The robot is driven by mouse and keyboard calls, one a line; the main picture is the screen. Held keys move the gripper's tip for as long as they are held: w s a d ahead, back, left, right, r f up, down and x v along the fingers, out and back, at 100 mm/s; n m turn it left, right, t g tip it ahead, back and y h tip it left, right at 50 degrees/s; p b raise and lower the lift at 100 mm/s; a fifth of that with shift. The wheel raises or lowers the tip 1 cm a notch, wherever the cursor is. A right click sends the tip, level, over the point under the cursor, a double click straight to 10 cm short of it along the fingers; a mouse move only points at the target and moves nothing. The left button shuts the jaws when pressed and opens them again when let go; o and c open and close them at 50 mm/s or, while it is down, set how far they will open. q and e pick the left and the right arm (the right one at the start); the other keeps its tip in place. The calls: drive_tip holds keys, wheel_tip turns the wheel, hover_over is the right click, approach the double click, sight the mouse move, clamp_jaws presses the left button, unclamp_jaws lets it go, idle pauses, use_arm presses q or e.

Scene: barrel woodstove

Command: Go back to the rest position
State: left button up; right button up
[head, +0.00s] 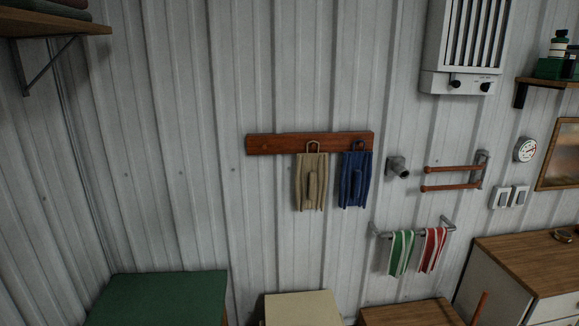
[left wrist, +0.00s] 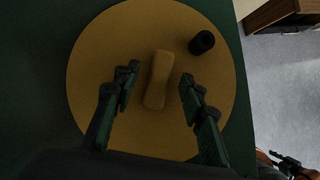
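My left gripper (left wrist: 157,88) shows in the left wrist view with its two dark fingers spread wide apart. A yellow-tan, slightly waisted block (left wrist: 159,80) lies below and between the fingers, with clear gaps on both sides. The gripper is open and holds nothing. The block lies on a round yellow mat (left wrist: 95,45). How high the fingers are above the mat is hard to tell.
A black cylinder (left wrist: 202,42) stands on the mat's right part. The mat lies on a dark green surface (left wrist: 35,70); grey floor (left wrist: 285,80) lies to its right. In the head view a wooden rack (head: 275,144) and a towel rail (head: 412,233) hang on the corrugated wall.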

use_arm(q)
drive_tip(key=shift+s+a, duration=0.1)
drive_tip(key=shift+s, duration=0.15)
drive_tip(key=d+v, duration=0.1)
drive_tip(key=v, duration=0.6)
drive_tip(key=x, duration=0.5)
drive_tip(key=a+x, duration=0.1)
drive_tip(key=x, duration=0.1)
drive_tip(key=shift+w+d+f, duration=0.1)
drive_tip(key=shift+w+f, duration=0.05)
drive_tip(key=shift+w+r+p, duration=0.15)
drive_tip(key=shift+r+p, duration=0.45)
drive_tip(key=shift+r, duration=0.05)
drive_tip(key=shift+r+p, duration=0.25)
drive_tip(key=shift+p, duration=0.1)
wheel_tip(320, 180, up, 6)
drive_tip(key=p, duration=0.4)
drive_tip(key=shift+r, duration=0.25)
drive_tip(key=shift+d+r, duration=0.15)
drive_tip(key=shift+d, duration=0.1)
drive_tip(key=s+d+r+m+g+h+p, duration=0.1)
drive_tip(key=d+m+g, duration=0.3)
drive_tip(key=d+m, duration=0.4)
drive_tip(key=d+r+m+g+h+p, duration=0.1)
drive_tip(key=d+m+g, duration=0.4)
drive_tip(key=m, duration=0.8)
drive_tip(key=shift+s+d+r+m+h+p, duration=0.15)
drive_tip(key=shift+s+d+m+h+p, duration=0.4)
drive_tip(key=shift+d, duration=1)
